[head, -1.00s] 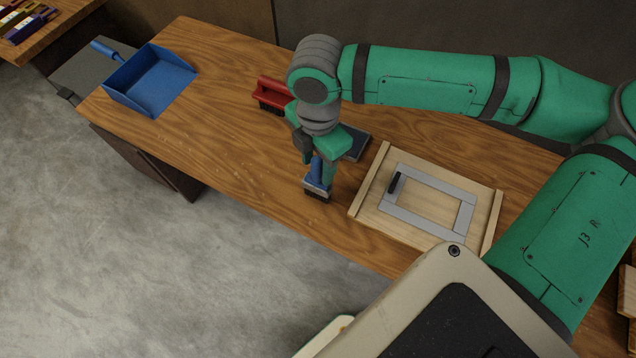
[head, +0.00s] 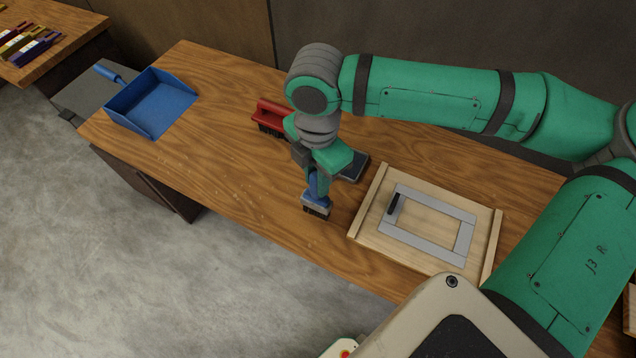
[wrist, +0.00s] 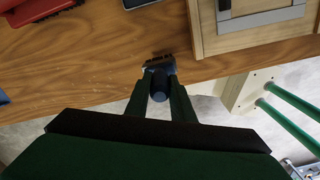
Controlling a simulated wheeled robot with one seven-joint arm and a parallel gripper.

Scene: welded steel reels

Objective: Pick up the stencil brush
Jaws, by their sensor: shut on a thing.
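The stencil brush (head: 315,205) has a blue handle, a blue-grey head and dark bristles pointing down. My gripper (head: 318,186) is shut on its handle from above, near the table's front edge. In the wrist view the round handle end of the brush (wrist: 160,96) sits between the two green fingers of my gripper (wrist: 160,92), with the dark bristles beyond. I cannot tell clearly whether the bristles are clear of the wood.
A wooden board with a grey stencil frame (head: 424,257) lies to the right. A red-handled brush (head: 272,117) and a dark grey flat object (head: 355,167) lie behind my gripper. A blue dustpan (head: 155,105) is at the left. The wooden table (head: 225,165) is clear between.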

